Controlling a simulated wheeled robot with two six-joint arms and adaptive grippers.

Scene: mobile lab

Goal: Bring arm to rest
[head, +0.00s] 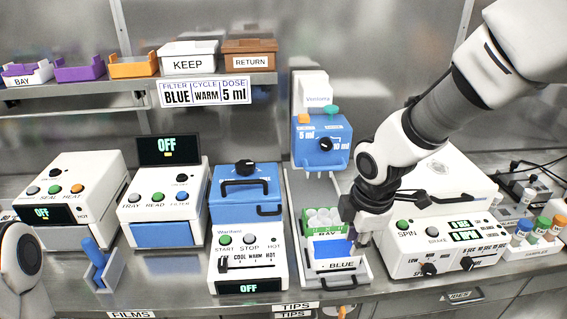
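My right arm comes in from the upper right and bends down at its dark wrist. Only a rounded link of my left arm shows at the lower left edge. My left gripper is out of view.
The pipetting unit (322,142) stands close left of my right wrist, above a green-and-white tip rack (323,219). A centrifuge-like device (447,240) lies to the right, with a rack of capped vials (537,236). A heater (248,255) stands left. A shelf (140,88) carries bins.

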